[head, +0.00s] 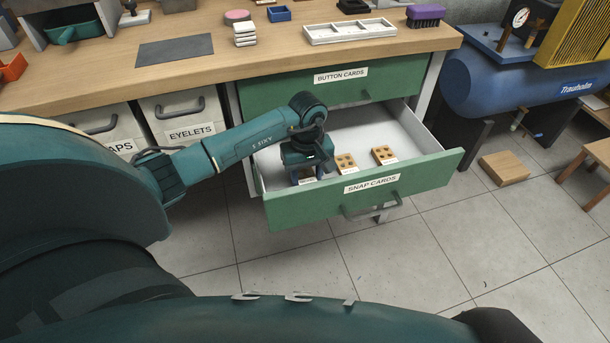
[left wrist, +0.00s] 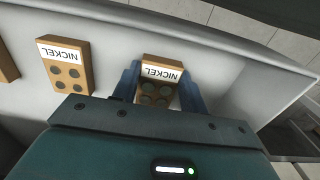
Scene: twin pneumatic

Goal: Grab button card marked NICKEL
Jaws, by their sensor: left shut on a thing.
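My left gripper (head: 306,172) reaches down into the open green drawer labelled SNAP CARDS (head: 372,188). In the left wrist view its two blue fingers are shut on a tan card marked NICKEL (left wrist: 162,73), with round dark discs on it; my gripper body hides its lower part. A second card marked NICKEL (left wrist: 66,65) lies beside it in the drawer, apart from the fingers. In the head view two loose tan cards, the middle card (head: 346,161) and the right card (head: 383,154), lie to the right of my gripper. My right gripper is not in view.
The drawer labelled BUTTON CARDS (head: 318,82) above is shut. The wooden worktop (head: 240,62) carries a grey mat (head: 175,50), a white tray (head: 350,32) and small items. A blue tank (head: 520,85) stands at the right. The drawer's back part is clear.

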